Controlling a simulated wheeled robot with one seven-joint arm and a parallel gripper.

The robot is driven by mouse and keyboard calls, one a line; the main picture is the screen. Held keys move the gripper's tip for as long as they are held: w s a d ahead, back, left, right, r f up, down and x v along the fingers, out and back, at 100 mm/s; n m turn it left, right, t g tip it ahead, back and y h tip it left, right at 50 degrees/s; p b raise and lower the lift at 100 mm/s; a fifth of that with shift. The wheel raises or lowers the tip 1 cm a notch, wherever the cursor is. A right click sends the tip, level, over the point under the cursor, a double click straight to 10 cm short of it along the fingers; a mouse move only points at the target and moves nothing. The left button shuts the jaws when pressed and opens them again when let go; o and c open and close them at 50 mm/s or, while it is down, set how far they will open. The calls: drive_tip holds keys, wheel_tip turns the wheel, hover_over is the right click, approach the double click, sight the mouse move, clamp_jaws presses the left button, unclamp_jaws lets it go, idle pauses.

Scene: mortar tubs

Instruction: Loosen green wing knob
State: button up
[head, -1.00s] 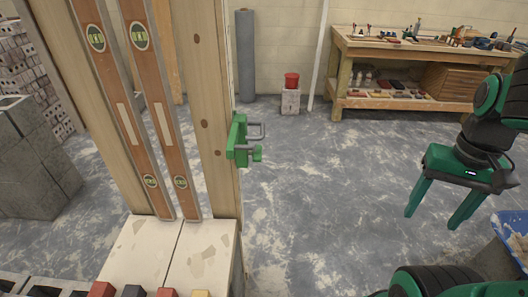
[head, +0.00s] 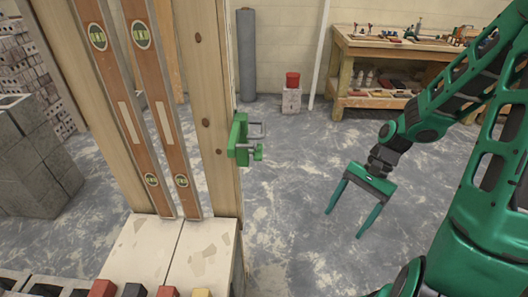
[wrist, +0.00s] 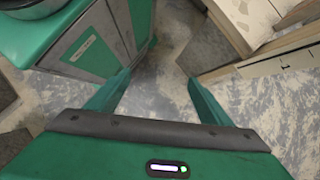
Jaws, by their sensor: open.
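The green wing knob (head: 258,153) sits on the lower right of a green clamp body (head: 238,139) with a grey metal bar. The clamp is fixed to the right side of an upright wooden post (head: 212,100). My gripper (head: 343,223) is open and empty, to the right of the knob and lower in the head view, with clear space between them. Its two green fingers point down. In the wrist view my gripper (wrist: 150,95) shows spread fingers with only floor between them. The knob cannot be made out in the wrist view.
Two wood-and-metal levels (head: 160,110) lean beside the post on pale blocks (head: 205,255). Grey concrete blocks (head: 35,155) stand at left. A workbench (head: 385,45) and a red tub on a block (head: 292,80) are at the back. The floor between knob and gripper is clear.

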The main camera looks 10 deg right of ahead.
drive_tip(key=w+a+f+m+y, duration=0.1)
drive_tip(key=w+a+m+y, duration=0.1)
drive_tip(key=w+a+y, duration=0.3)
drive_tip(key=m+t+y, duration=0.6)
drive_tip(key=m+y, duration=0.1)
approach(256, 152)
drive_tip(key=w+a, duration=0.2)
drive_tip(key=a, duration=0.5)
drive_tip(key=shift+f, duration=0.45)
drive_tip(key=shift+w, duration=0.15)
drive_tip(key=c, duration=1)
